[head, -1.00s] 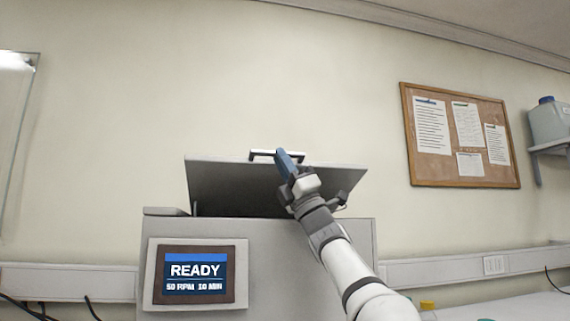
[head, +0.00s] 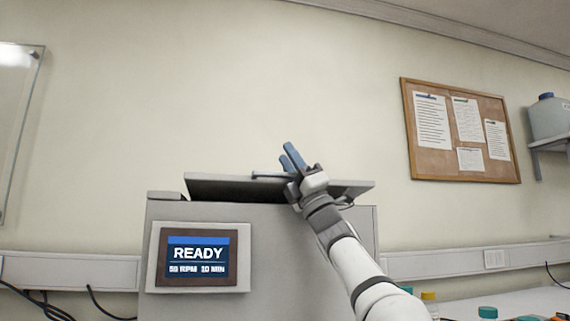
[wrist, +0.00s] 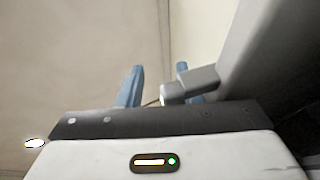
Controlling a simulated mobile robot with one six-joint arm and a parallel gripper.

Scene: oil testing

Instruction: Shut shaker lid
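The shaker is a grey box (head: 265,235) with a lid (head: 220,187) hinged at the back. The lid is low and seen nearly edge-on, tilted slightly above the box. Its handle (head: 268,176) is a bar along the front edge, partly hidden by my gripper. My gripper (head: 291,155) is at the handle with its two blue fingers apart, pointing up and left. In the wrist view, the fingers (wrist: 158,85) are spread and the handle's end (wrist: 190,84) shows close by the right finger. The grey lid (wrist: 265,60) fills the right side there. I cannot tell whether they touch.
A screen (head: 198,258) on the shaker's front reads READY, 50 RPM, 10 MIN. Bottles with coloured caps (head: 487,313) stand on the bench at lower right. A corkboard (head: 461,132) hangs on the wall.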

